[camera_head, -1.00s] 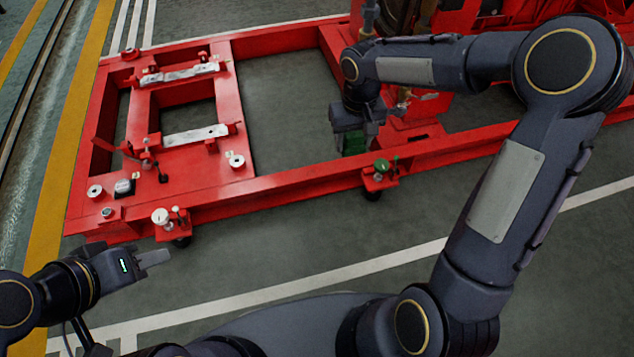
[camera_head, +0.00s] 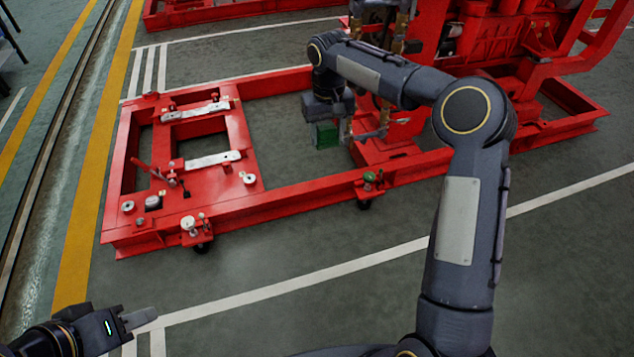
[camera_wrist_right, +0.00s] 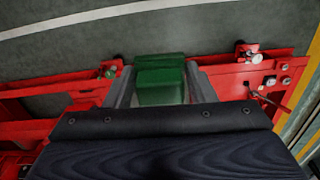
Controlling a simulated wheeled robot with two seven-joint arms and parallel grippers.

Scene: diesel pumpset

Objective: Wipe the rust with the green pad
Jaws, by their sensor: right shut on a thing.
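My right gripper (camera_head: 328,128) is shut on the green pad (camera_head: 325,135) and holds it over the open bay of the red frame (camera_head: 280,188), left of the engine end. In the right wrist view the green pad (camera_wrist_right: 160,82) sits between the two grey fingers, with the frame below. My left gripper (camera_head: 138,319) is at the lower left, away from the frame; I cannot tell whether its fingers are apart. Two pale metal plates (camera_head: 213,160) (camera_head: 196,112) lie across the frame's left end. I cannot make out rust on any surface.
The red engine block (camera_head: 485,50) stands on the frame's right part, close to my right arm. Small fittings (camera_head: 190,226) and a green-topped fitting (camera_head: 369,178) are along the near rail. Grey floor (camera_head: 330,310) with white lines is clear in front.

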